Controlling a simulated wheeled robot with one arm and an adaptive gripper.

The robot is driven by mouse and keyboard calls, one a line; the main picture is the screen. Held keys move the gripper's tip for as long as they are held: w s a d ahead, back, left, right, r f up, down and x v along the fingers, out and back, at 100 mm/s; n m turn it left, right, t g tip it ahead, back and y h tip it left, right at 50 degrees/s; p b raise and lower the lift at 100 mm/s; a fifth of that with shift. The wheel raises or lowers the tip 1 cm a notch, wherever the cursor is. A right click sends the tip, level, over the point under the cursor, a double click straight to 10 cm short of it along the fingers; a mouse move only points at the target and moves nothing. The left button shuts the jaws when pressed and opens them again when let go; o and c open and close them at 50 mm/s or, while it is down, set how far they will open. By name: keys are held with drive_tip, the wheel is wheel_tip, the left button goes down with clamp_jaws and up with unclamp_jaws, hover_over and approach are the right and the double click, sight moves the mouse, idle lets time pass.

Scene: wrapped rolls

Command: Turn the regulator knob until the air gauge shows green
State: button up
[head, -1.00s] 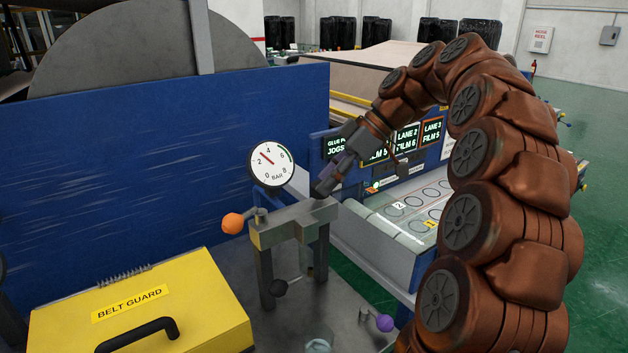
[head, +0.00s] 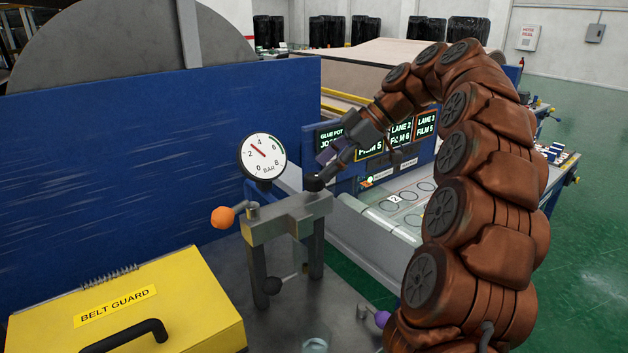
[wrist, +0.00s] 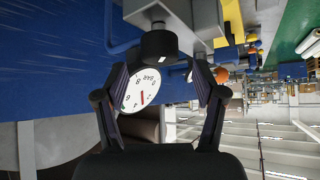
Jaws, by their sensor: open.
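The round white air gauge (head: 262,157) stands on the bracket in front of the blue panel. Its red needle points between 2 and 4, and a green band lies near 6, away from the needle. The black regulator knob (head: 313,184) is at the bracket's right end; in the wrist view the knob (wrist: 158,46) shows a small white mark. My gripper (head: 324,168) is at the knob. In the wrist view my gripper (wrist: 161,68) is open, with one finger to each side of the knob and gaps visible. The gauge (wrist: 141,92) shows behind, sideways.
An orange ball handle (head: 222,217) sticks out left of the grey bracket (head: 285,219). A yellow belt guard box (head: 195,290) stands at front left. A purple ball knob (head: 382,319) is low at right. Lit lane screens (head: 401,134) stand behind my arm.

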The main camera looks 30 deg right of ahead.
sight(315, 176)
drive_tip(key=shift+p+x, duration=0.4)
drive_tip(key=shift+x, duration=1.6)
drive_tip(key=shift+c, duration=0.3)
drive_tip(key=c, duration=1.1)
drive_tip(key=shift+f+b, duration=0.1)
drive_tip(key=shift+b, duration=0.25)
